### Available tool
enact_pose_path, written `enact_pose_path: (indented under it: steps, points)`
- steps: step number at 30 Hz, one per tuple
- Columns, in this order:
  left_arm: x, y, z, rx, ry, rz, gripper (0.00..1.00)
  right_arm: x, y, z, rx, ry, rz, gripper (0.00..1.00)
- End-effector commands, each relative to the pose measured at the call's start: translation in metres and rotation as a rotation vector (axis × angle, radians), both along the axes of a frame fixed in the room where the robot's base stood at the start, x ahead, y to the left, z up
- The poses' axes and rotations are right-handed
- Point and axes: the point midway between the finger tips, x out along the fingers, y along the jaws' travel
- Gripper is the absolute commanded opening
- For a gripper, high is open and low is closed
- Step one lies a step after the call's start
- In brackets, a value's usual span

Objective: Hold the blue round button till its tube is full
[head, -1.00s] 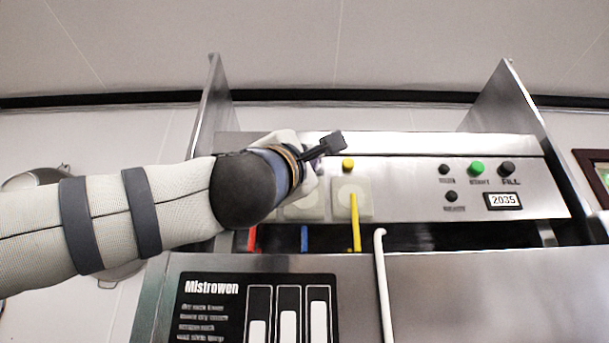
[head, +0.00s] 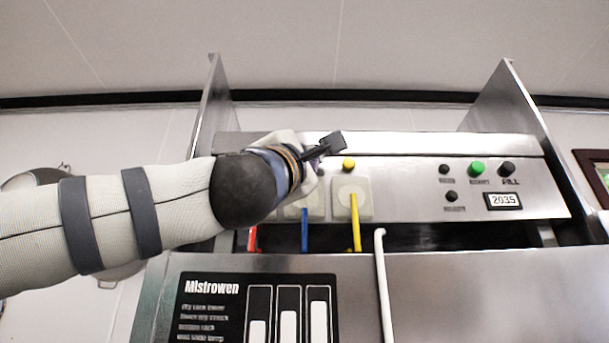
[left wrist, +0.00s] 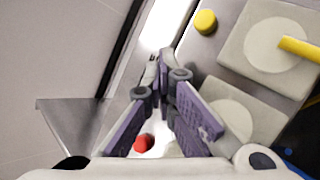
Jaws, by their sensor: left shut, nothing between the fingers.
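My left gripper (left wrist: 163,58) is shut and empty, its fingertips close to the steel panel. The blue round button is not visible in either view; my gripper covers the panel between the red button (left wrist: 144,142) and the yellow button (head: 348,164). I cannot tell whether my fingertips touch it. A blue tube (head: 304,230) hangs below the middle pale plate (head: 308,205), between a red tube (head: 253,238) and a yellow tube (head: 355,230). How full the blue tube is cannot be seen. My right gripper is out of view.
A black Mistrowen board (head: 215,312) with three white bars is on the lower front. A white hooked pipe (head: 382,280) stands right of it. Dark knobs, a green button (head: 477,168) and a "2035" display (head: 503,200) sit at the right. Steel side walls (head: 212,105) flank the panel.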

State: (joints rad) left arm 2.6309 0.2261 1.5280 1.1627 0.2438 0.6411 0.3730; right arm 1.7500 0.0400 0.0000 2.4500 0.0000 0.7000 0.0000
Motion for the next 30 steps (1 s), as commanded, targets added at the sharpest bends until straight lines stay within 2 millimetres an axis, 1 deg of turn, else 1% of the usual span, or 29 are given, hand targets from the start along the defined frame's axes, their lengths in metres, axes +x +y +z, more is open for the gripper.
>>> enact_pose_path:
  steps: [5, 15, 23, 26, 30]
  points:
    - [0.000, 0.000, -0.001, 0.000, 0.001, 0.001, 0.00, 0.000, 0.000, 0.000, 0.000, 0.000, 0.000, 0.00]
    - [-0.017, 0.000, 0.000, -0.001, 0.000, -0.001, 0.00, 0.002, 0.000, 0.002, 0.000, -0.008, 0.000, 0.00]
    - [-0.018, 0.000, -0.001, 0.000, 0.001, -0.001, 0.00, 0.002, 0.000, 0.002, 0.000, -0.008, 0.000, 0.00]
    - [-0.025, 0.000, 0.000, 0.000, -0.001, -0.001, 0.00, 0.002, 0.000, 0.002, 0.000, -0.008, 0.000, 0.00]
    - [-0.039, 0.000, 0.000, 0.000, -0.001, -0.001, 0.00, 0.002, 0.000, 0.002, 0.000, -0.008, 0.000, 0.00]
